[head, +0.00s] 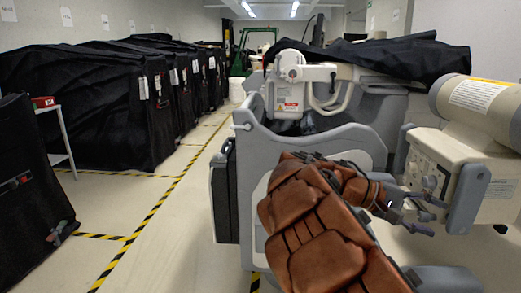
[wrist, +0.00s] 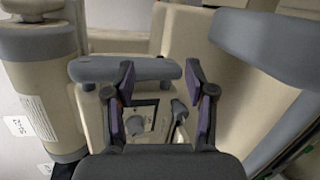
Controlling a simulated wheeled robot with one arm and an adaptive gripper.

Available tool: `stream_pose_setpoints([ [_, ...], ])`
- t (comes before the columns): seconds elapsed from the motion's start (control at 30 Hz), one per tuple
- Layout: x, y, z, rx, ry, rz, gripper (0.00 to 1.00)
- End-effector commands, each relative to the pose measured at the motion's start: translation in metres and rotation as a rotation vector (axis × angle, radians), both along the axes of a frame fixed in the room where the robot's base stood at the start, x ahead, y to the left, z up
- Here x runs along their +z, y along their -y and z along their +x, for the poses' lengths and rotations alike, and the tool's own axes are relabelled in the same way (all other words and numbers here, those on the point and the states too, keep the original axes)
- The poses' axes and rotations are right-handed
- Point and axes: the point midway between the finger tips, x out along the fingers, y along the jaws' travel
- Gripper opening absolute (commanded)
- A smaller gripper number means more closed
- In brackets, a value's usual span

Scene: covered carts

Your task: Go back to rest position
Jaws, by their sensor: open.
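My gripper (head: 438,196) is at the right of the head view, at the end of my brown padded arm. In the wrist view my gripper (wrist: 160,75) has its two purple-padded fingers spread apart with nothing between them. It is in front of a control panel (wrist: 142,118) with a dial and small knobs on a beige and grey machine (head: 330,140). The panel shows behind the fingers, below a grey handle bar (wrist: 150,69). I cannot tell whether a finger touches the panel.
A beige cylinder (head: 478,98) is close at the right. Black covered carts (head: 90,105) line the left side, with a small white side table (head: 62,140) nearby. The floor aisle (head: 165,215) with yellow-black tape is clear. A green frame (head: 243,52) stands at the back.

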Motion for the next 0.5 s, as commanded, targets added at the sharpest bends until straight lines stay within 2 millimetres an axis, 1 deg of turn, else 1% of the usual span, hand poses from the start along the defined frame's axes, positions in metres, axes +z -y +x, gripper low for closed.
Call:
stream_pose_setpoints([
  [0.03, 0.022, 0.004, -0.018, -0.021, 0.015, 0.048, 0.55],
  [0.13, 0.033, 0.010, -0.051, -0.059, 0.039, 0.150, 0.55],
  [0.2, 0.038, 0.010, -0.073, -0.081, 0.054, 0.223, 0.55],
  [0.33, 0.044, 0.004, -0.109, -0.109, 0.089, 0.368, 0.55],
  [0.5, 0.050, -0.018, -0.153, -0.130, 0.131, 0.562, 0.55],
])
